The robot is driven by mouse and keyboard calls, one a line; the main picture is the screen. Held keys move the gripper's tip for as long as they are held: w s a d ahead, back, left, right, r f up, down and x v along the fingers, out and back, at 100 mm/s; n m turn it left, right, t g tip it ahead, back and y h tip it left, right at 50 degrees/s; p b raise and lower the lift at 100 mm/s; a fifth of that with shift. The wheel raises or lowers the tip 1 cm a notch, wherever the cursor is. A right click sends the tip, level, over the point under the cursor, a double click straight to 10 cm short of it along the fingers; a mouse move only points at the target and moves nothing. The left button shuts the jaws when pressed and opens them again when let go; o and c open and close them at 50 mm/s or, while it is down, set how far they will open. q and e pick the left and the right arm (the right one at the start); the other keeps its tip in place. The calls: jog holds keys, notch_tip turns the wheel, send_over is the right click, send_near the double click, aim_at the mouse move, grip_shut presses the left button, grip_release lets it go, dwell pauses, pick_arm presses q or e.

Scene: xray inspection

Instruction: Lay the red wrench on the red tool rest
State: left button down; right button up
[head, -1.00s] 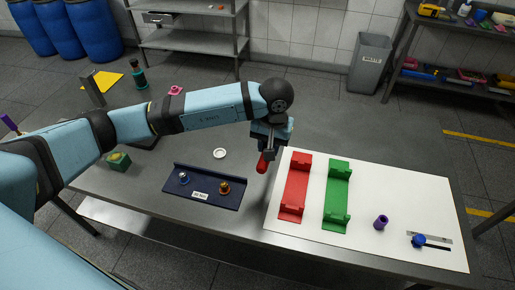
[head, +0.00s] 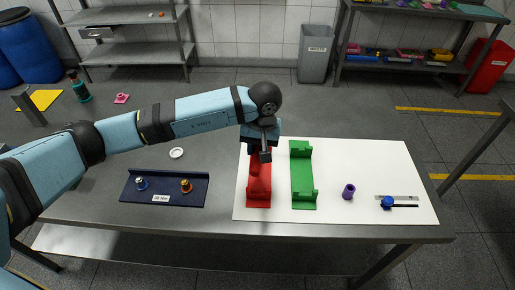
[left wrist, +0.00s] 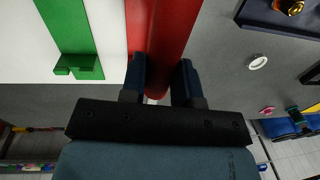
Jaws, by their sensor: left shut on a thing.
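My left gripper (head: 263,153) is shut on the red wrench, above the far end of the red tool rest (head: 259,190). In the left wrist view, the fingers (left wrist: 165,85) clasp the red wrench (left wrist: 172,40), which runs away from them. The red tool rest (left wrist: 137,28) shows beside and partly behind the wrench there. In the head view the wrench (head: 255,162) is mostly hidden by the gripper and blends with the rest. I cannot tell whether it touches the rest. My right gripper is not in view.
A green tool rest (head: 303,180) stands just right of the red one on the white mat (head: 360,170). A purple cylinder (head: 348,191) and a blue-knobbed tool (head: 388,203) lie further right. A dark blue tray (head: 165,189) with two knobbed pieces sits at left.

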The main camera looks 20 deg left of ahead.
pick_arm(q)
notch_tip(320, 180, down, 6)
jog(key=b, duration=0.4)
jog(key=shift+r+b, duration=0.1)
jog(key=shift+b, duration=0.3)
jog(key=shift+f+b, duration=0.95)
jog(key=shift+f, duration=0.05)
jog(key=shift+s+f, duration=0.15)
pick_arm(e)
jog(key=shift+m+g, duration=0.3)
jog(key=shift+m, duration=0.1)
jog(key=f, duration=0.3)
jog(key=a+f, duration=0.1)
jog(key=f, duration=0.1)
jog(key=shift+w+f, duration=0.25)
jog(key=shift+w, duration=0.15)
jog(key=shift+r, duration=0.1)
pick_arm(q)
jog(key=c, duration=0.8)
grip_release()
jog(key=shift+r, duration=0.6)
jog(key=r, duration=0.8)
jog(key=d+r, duration=0.1)
jog(key=r, duration=0.3)
jog(key=shift+w+d+r, duration=0.1)
jog(key=shift+w+r, duration=0.1)
jog(key=shift+r, duration=0.1)
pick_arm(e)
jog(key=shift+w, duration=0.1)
